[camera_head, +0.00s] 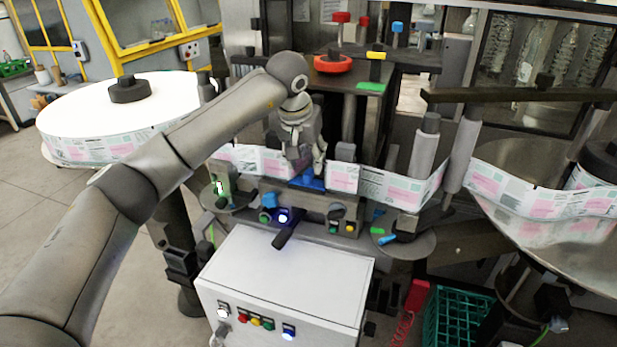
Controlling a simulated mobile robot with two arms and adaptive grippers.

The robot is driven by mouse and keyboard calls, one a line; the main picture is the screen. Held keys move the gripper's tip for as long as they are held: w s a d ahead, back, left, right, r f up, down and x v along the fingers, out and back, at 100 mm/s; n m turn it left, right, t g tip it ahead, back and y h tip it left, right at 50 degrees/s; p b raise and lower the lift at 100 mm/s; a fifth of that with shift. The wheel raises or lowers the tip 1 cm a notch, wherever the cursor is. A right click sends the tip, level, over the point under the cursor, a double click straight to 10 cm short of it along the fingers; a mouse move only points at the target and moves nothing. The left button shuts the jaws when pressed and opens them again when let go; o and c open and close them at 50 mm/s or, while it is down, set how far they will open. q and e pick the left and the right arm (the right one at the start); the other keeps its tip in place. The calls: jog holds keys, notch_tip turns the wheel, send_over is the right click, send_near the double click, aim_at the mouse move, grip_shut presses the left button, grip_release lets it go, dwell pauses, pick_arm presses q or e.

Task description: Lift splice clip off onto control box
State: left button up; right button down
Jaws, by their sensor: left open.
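My left gripper (306,165) points down in the middle of the head view, in front of the printed label web (383,186). Its fingers are open. A blue piece (314,183), which looks like the splice clip, sits at the lower edge of the web just below the fingertips. The fingers hide part of it, and I cannot tell whether they touch it. The white control box (290,262) stands nearer and lower, with a bare flat top and coloured buttons on its front. My right gripper is not in view.
Rollers (461,150) stand right of the gripper. A black lever (289,232) overhangs the box's back edge. A green crate (457,318) is at lower right.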

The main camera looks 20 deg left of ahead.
aim_at(309, 170)
pick_arm(q)
jog(key=p+x, duration=0.2)
jog(key=x, duration=0.1)
jog(key=shift+f, duration=0.15)
jog(key=shift+w+f, duration=0.25)
jog(key=shift+f, duration=0.3)
grip_shut()
